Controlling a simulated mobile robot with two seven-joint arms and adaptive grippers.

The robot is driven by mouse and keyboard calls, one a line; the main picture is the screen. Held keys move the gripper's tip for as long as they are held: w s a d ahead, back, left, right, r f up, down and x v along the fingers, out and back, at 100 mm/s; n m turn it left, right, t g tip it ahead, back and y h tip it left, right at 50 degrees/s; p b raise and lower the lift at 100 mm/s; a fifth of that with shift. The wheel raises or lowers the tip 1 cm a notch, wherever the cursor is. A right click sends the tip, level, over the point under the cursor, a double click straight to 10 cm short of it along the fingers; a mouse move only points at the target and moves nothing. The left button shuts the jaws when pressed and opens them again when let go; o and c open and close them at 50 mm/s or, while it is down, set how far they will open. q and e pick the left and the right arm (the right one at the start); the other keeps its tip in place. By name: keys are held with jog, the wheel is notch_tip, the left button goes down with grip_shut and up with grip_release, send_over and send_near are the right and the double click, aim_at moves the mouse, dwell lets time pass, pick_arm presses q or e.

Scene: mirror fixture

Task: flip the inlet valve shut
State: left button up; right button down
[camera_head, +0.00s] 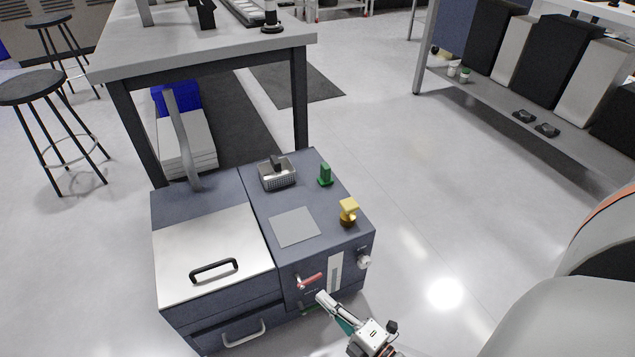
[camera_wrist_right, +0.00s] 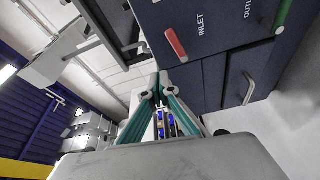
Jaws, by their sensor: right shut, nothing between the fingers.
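The inlet valve has a red lever handle (camera_head: 311,280) on the front face of the blue-grey cabinet (camera_head: 222,301). In the head view the lever sticks out to the right, slightly raised, from a pale pivot. In the right wrist view the red lever (camera_wrist_right: 176,45) lies beside the word INLET. My right gripper (camera_head: 322,298) is shut and empty, just in front of the cabinet and below the lever in the head view. Its closed fingertips (camera_wrist_right: 160,83) appear apart from the lever in the right wrist view. My left gripper is not in view.
A green outlet handle (camera_wrist_right: 284,14) is beside the inlet on the same face. A white knob (camera_head: 364,262) is at the cabinet's right. Floor to the right is clear.

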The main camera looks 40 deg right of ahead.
jog(key=shift+s+a+f, duration=0.2)
jog(key=shift+s+f, duration=0.05)
jog(key=shift+s, duration=0.5)
jog(key=shift+s+a+f, duration=0.15)
jog(key=shift+s+f, duration=0.1)
jog(key=shift+s, duration=0.5)
